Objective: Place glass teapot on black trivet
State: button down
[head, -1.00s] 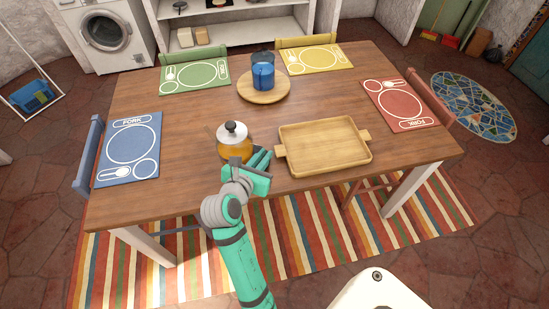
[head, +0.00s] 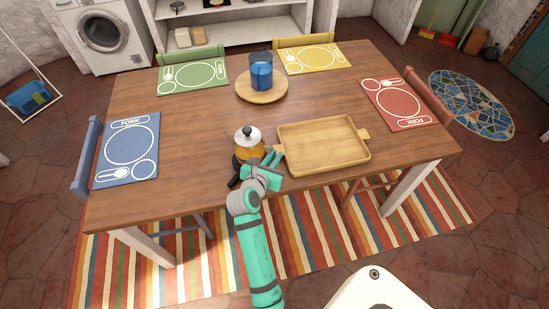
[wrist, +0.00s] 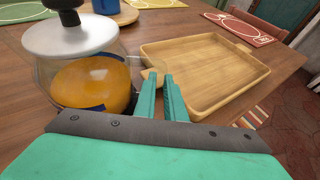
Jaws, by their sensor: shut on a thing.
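The glass teapot (head: 247,146), with amber liquid, a silver lid and a black knob, is at the near middle of the table. In the wrist view the teapot (wrist: 85,75) is close on the left of my fingers. My gripper (head: 274,157) is shut on the teapot, its green fingers (wrist: 160,82) close together. The grasped part is hidden. A dark piece (head: 234,181) shows below the teapot; I cannot tell whether it is its handle. I cannot tell whether the teapot is clear of the table. I cannot make out a black trivet.
A wooden tray (head: 282,128) lies just right of the teapot. Blue (head: 129,146), green (head: 192,78), yellow (head: 312,59) and red (head: 398,104) placemats line the table. The table's middle is clear.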

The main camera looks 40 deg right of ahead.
jog(key=shift+f, duration=0.1)
jog(key=shift+f, duration=0.1)
jog(key=c, duration=1.8)
grip_release()
jog(key=shift+f, duration=0.15)
jog(key=v, duration=1.2)
jog(key=shift+a, duration=0.1)
